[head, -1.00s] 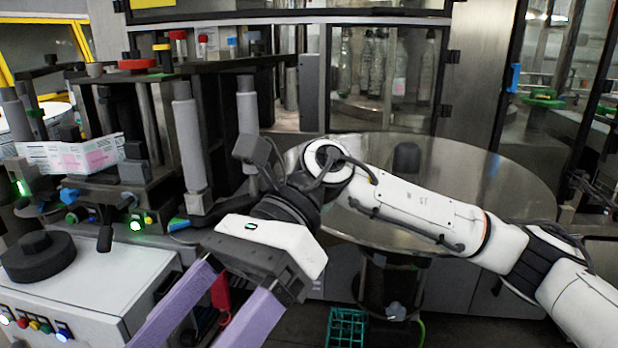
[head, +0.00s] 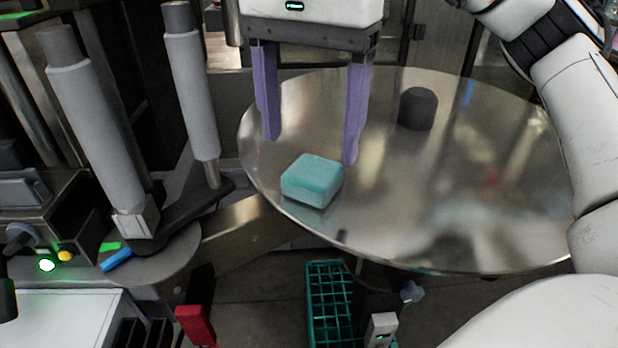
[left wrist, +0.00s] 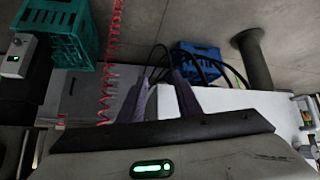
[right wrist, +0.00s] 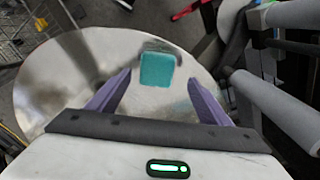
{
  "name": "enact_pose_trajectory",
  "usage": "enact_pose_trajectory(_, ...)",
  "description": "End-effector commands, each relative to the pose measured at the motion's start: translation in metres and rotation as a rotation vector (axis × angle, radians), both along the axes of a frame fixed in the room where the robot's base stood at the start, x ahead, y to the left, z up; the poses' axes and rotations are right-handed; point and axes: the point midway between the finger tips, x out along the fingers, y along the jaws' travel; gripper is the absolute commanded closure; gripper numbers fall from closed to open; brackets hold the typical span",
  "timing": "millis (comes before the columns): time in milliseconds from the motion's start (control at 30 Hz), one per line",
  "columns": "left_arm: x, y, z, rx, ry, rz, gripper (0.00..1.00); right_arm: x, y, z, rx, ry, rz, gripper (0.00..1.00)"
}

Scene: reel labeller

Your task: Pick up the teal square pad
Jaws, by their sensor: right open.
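The teal square pad (head: 312,181) lies flat near the left front rim of the round steel table (head: 480,200). My right gripper (head: 311,150) is open with its purple fingers pointing down, just behind and above the pad in the head view. In the right wrist view the pad (right wrist: 157,69) shows ahead of and between the spread fingertips (right wrist: 160,78), with nothing held. My left gripper (left wrist: 159,80) shows only in the left wrist view, its purple fingers apart and no object seen between them.
A dark cylinder (head: 418,108) stands on the table, right of my right gripper. Grey rollers (head: 95,130) of the labeller rise to the left. A green crate (head: 330,305) is on the floor below. The right part of the tabletop is clear.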

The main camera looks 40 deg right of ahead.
Motion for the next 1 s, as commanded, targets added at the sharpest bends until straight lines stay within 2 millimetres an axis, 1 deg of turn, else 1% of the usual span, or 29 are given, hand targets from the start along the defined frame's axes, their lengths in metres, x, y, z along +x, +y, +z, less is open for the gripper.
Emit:
enact_pose_trajectory(167,0.0,-0.001,-0.005,-0.001,0.0,0.0,0.69,-0.002,-0.001,-0.015,0.002,0.001,0.001,0.27)
enact_pose_trajectory(333,0.001,-0.001,-0.011,-0.003,-0.004,0.0,0.69,-0.007,-0.005,-0.042,0.002,0.003,0.001,0.27)
enact_pose_trajectory(400,0.001,-0.001,-0.013,-0.004,-0.004,0.0,0.69,-0.006,-0.004,-0.051,0.002,0.003,0.0,0.27)
enact_pose_trajectory(533,0.002,-0.002,-0.014,-0.004,-0.005,0.0,0.69,-0.006,-0.004,-0.058,0.002,0.0,0.001,0.27)
enact_pose_trajectory(733,0.004,-0.002,-0.012,-0.003,-0.009,0.001,0.69,-0.006,-0.004,-0.057,0.003,-0.001,0.0,0.27)
enact_pose_trajectory(767,0.004,-0.002,-0.012,-0.004,-0.01,0.001,0.69,-0.006,-0.004,-0.057,0.003,-0.001,0.0,0.29)
enact_pose_trajectory(1000,0.006,-0.001,-0.011,-0.003,-0.013,0.002,0.69,-0.006,-0.004,-0.057,0.002,0.0,0.0,0.7)
